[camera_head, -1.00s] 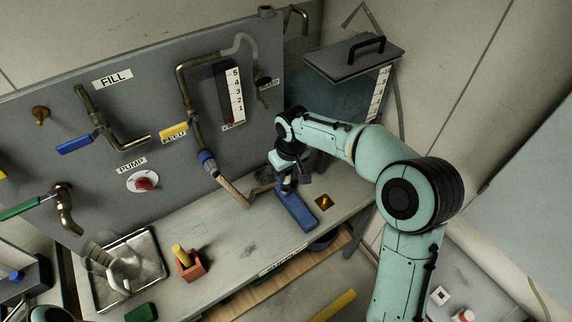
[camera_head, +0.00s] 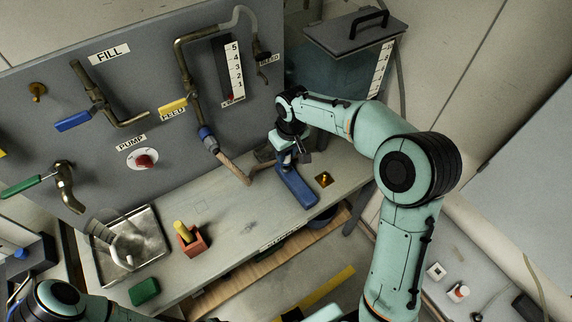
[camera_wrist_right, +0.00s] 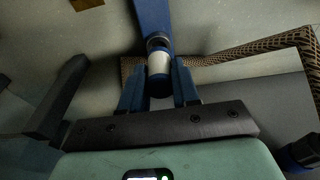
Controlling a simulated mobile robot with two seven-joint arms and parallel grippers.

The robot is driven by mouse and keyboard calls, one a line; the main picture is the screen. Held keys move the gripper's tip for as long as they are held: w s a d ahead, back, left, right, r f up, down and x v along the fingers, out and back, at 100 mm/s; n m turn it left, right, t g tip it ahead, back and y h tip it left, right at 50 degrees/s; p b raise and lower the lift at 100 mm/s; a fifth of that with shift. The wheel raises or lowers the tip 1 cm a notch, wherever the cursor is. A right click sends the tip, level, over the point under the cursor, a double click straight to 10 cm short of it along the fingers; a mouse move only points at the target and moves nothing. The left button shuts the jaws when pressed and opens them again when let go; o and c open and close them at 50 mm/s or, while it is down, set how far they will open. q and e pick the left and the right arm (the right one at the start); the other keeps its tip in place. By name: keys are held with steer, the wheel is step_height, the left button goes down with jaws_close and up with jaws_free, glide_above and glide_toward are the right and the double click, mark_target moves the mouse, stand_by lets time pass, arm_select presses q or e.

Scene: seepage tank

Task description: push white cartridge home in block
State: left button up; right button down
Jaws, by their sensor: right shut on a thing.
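The blue block (camera_head: 296,188) lies on the bench top near its front edge. It also shows at the top of the right wrist view (camera_wrist_right: 153,18). The white cartridge (camera_wrist_right: 160,63) is in line with the block's near end, with a dark ring between its pale body and the block. How deep it sits cannot be told. My right gripper (camera_wrist_right: 158,88) is shut on the cartridge, one blue finger on each side. In the head view my right gripper (camera_head: 290,155) hides the cartridge and the block's far end. Only part of my left arm shows, at the bottom left.
A braided hose (camera_head: 235,172) runs beside the block's left. A brass fitting (camera_head: 323,179) stands to its right. A red holder (camera_head: 191,241), a green block (camera_head: 144,291) and a metal tray (camera_head: 154,237) are further left.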

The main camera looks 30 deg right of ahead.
steer(key=shift+f, duration=0.75)
stand_by(1.3)
steer(key=c, duration=0.8)
jaws_free()
steer(key=shift+o, duration=0.2)
step_height(320, 180, up, 12)
steer(key=s, duration=0.1)
steer(key=shift+s, duration=0.4)
